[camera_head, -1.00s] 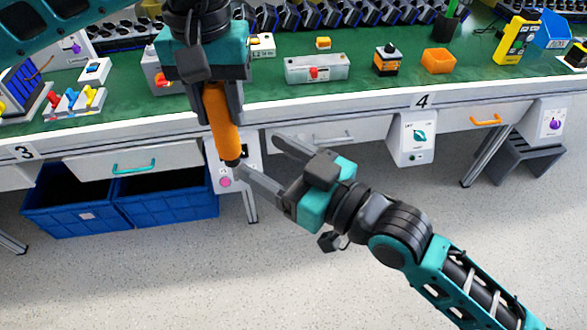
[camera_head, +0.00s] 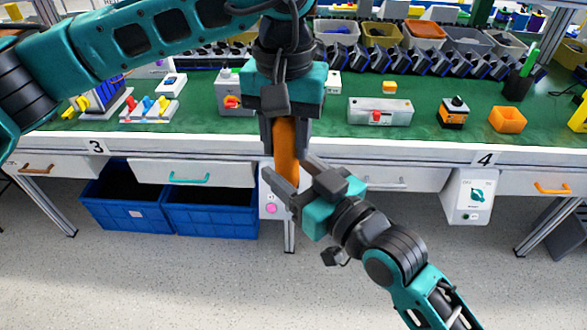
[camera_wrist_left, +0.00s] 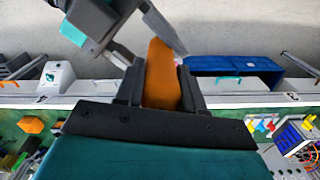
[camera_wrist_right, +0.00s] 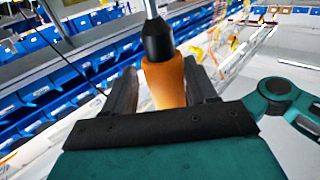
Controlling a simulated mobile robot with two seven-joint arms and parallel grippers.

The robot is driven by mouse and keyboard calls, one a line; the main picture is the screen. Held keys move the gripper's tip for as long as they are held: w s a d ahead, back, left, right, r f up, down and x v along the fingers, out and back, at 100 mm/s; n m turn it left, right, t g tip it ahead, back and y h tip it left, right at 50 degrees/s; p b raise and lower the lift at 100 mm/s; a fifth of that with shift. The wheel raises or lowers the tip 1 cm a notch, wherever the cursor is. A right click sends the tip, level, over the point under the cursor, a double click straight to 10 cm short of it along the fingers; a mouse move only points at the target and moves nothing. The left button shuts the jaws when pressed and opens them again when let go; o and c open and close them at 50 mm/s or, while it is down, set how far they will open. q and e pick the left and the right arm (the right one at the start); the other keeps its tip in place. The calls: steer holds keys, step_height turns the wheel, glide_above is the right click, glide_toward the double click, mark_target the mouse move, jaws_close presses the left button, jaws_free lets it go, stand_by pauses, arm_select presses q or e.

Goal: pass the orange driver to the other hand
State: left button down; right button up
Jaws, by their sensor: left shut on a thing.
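The orange driver (camera_head: 287,143) hangs handle down between the fingers of my left gripper (camera_head: 285,140), which is shut on it just in front of the bench. Its handle also shows between the left fingers in the left wrist view (camera_wrist_left: 160,75). My right gripper (camera_head: 299,177) is open at the lower part of the driver, one finger on each side in the head view. In the right wrist view, the handle (camera_wrist_right: 165,82), dark collar and metal shaft lie between the open right fingers (camera_wrist_right: 163,90), with gaps beside the handle. The driver's lower end is partly hidden by a right finger.
Blue crates (camera_head: 210,212) stand below. The floor in front is clear.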

arm_select(q)
steer(key=shift+s+a, duration=0.1)
arm_select(e)
steer(key=shift+w+d+f, duration=0.1)
steer(key=shift+w+d, duration=0.05)
steer(key=shift+d, duration=0.05)
jaws_close()
arm_select(q)
steer(key=c, duration=0.6)
jaws_free()
arm_select(e)
steer(key=shift+a, duration=0.1)
